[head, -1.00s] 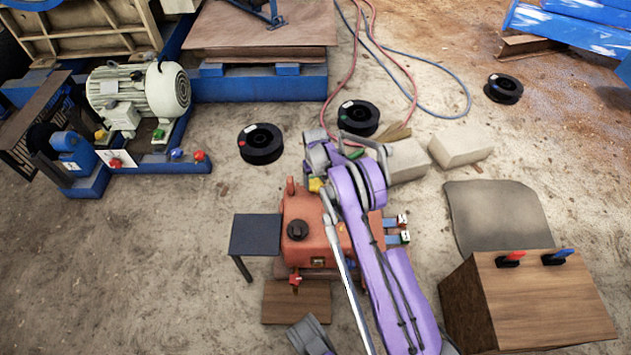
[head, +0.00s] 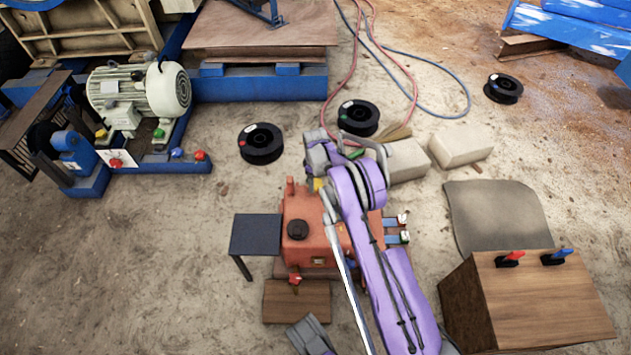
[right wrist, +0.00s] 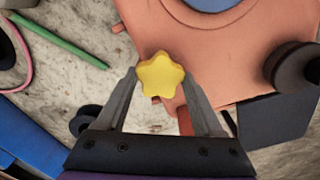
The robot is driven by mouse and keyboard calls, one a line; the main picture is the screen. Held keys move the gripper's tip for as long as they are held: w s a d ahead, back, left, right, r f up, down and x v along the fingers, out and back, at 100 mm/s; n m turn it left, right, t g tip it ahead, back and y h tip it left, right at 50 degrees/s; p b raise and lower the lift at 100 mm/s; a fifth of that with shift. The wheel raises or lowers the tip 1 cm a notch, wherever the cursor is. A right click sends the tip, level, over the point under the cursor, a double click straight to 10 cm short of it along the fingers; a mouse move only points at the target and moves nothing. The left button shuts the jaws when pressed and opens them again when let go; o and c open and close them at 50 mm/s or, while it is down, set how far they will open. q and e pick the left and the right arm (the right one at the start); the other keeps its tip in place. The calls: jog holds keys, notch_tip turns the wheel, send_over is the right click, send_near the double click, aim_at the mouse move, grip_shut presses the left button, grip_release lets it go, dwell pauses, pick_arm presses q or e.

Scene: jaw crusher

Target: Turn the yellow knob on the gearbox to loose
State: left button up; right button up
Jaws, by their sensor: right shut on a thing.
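The gearbox (head: 304,254) is an orange-red housing in the lower middle of the head view. The yellow knob (right wrist: 161,75) is star-shaped and sits between the two fingers of my right gripper (right wrist: 162,78) in the right wrist view. The fingers are shut on it from both sides. In the head view only a small part of the yellow knob (head: 318,184) shows at the gearbox's far edge, beside my purple right arm. The arm hides part of the gearbox's right side.
A black round cap (head: 297,230) sits on the gearbox. A dark small table (head: 256,234) stands left of it. A wooden box (head: 545,300) with red and blue handles stands at right. Black spools (head: 261,143) and pale blocks (head: 462,145) lie beyond.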

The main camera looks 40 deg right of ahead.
dwell(0.4)
jog(key=o, duration=1.4)
jog(key=shift+r, duration=0.1)
notch_tip(320, 180, up, 11)
jog(key=p, duration=0.2)
jog(key=shift+p, duration=0.3)
